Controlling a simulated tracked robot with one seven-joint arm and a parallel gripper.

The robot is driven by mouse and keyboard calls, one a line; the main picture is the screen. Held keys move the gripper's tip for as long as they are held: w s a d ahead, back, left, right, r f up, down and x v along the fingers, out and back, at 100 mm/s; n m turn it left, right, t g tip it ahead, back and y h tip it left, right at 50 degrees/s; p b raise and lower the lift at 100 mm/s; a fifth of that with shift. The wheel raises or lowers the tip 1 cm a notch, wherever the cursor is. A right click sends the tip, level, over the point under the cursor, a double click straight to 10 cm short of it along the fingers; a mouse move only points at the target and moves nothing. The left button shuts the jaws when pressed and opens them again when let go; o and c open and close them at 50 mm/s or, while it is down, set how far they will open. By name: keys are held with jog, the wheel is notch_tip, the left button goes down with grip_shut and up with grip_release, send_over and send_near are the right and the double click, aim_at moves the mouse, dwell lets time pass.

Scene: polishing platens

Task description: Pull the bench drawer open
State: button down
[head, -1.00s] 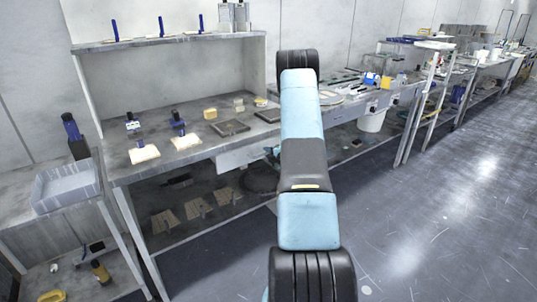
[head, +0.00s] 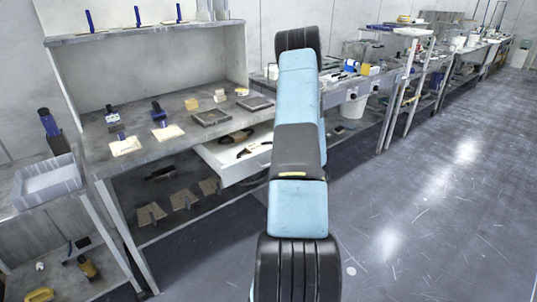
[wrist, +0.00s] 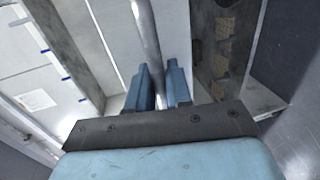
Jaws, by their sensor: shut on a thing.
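The bench drawer (head: 228,171) is white and stands pulled out under the bench top (head: 180,135) in the head view. Dark tools lie inside it. Its right part is hidden behind my arm. In the wrist view, a round grey bar handle (wrist: 145,35) runs in front of a pale drawer front (wrist: 118,30). My gripper (wrist: 164,82) has its two blue fingers on either side of this bar and is shut on it. In the head view my gripper is hidden behind my arm.
Grey plates (head: 212,117) and blue-handled tools (head: 159,115) sit on the bench top. Wooden pieces (head: 183,199) lie on the lower shelf. A grey bin (head: 47,180) stands on a side table at left. The floor to the right is clear.

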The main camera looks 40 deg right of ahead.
jog(key=f+v, duration=0.1)
jog(key=v, duration=0.5)
jog(key=shift+f, duration=0.3)
jog(key=shift+a, duration=0.1)
jog(key=c, duration=1.2)
grip_release()
jog(key=shift+r, duration=0.1)
jog(key=v, duration=1.3)
jog(key=shift+s, duration=0.4)
